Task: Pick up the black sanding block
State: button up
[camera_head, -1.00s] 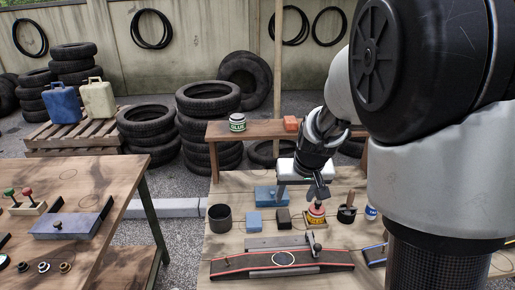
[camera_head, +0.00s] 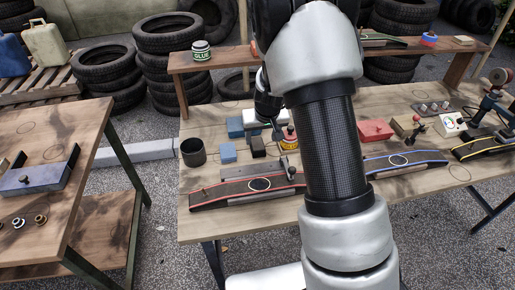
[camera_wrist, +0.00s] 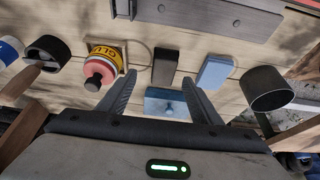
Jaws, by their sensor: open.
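The black sanding block (camera_head: 258,146) sits on the workbench between a small blue block (camera_head: 229,152) and a yellow-labelled glue bottle (camera_head: 289,137). In the wrist view the black block (camera_wrist: 165,67) stands just beyond my fingertips, roughly in line with the gap between them. My gripper (camera_wrist: 158,80) is open and nothing is held between its fingers. The wrist view does not make clear how high the fingertips are above the bench. In the head view my arm hides part of the gripper.
The glue bottle with a red top (camera_wrist: 101,66) is close to one finger. The blue block (camera_wrist: 214,72) and a dark cup (camera_wrist: 268,88) lie on the other side. A blue box (camera_wrist: 165,103) shows between the fingers. A red-edged ramp (camera_head: 225,194) lies at the bench front.

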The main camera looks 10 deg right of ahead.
aim_at(258, 143)
jog(key=x, duration=0.5)
jog(key=shift+w+a+b, duration=0.15)
jog(key=shift+a+b, duration=0.15)
jog(key=shift+a, duration=0.05)
jog(key=c, duration=1.2)
